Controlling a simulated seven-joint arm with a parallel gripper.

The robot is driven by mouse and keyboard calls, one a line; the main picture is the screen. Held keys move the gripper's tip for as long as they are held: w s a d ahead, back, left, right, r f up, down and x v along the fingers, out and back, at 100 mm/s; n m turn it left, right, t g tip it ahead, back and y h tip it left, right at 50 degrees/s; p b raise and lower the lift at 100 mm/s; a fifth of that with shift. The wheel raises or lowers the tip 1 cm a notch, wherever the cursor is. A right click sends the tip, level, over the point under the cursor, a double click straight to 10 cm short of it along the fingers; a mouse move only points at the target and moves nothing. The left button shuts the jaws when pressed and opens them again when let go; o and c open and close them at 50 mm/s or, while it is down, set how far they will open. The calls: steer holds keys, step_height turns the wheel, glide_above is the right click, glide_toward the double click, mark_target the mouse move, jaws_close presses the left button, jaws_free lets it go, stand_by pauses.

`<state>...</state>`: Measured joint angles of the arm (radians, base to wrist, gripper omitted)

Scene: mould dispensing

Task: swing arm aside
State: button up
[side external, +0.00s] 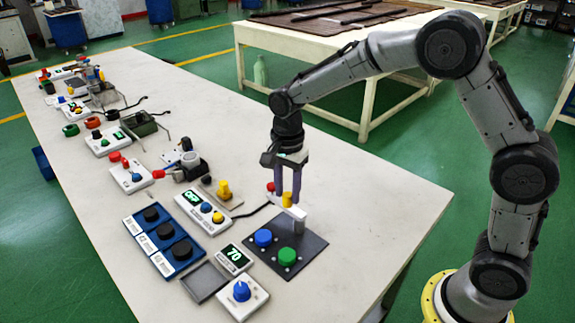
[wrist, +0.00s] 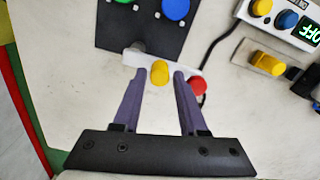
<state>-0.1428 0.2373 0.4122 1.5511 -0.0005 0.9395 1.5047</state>
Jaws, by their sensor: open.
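The swing arm is a short white bar (side external: 296,212) on a light post at the edge of a dark plate (side external: 312,247). It carries an upright yellow knob (side external: 287,199) and has a red end (side external: 271,187). In the wrist view the bar (wrist: 190,70) runs across the fingertips, with the yellow knob (wrist: 159,72) and the red end (wrist: 198,85). My gripper (side external: 289,200) is open, its purple fingers on either side of the yellow knob. In the wrist view gaps show between knob and fingers of my gripper (wrist: 160,71).
A blue button (side external: 263,238) and a green button (side external: 287,256) sit on the dark plate. A display reading 70 (side external: 234,258), a control box (side external: 203,212) with a black cable, and a yellow-knobbed block (side external: 223,190) stand close by. The table is clear right of the plate.

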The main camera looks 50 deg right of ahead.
mark_target(289, 193)
step_height(289, 193, up, 13)
steer(key=shift+f, duration=0.2)
stand_by(0.3)
steer(key=s+d+r+n+t, duration=0.4)
steer(key=s+r, duration=0.5)
steer(key=s, duration=0.6)
steer(key=s+d+f+n+t, duration=0.1)
steer(key=s+d+f+n, duration=0.1)
steer(key=s+f+n, duration=0.6)
steer(key=s+n, duration=0.3)
steer(key=shift+f+n+t, duration=0.3)
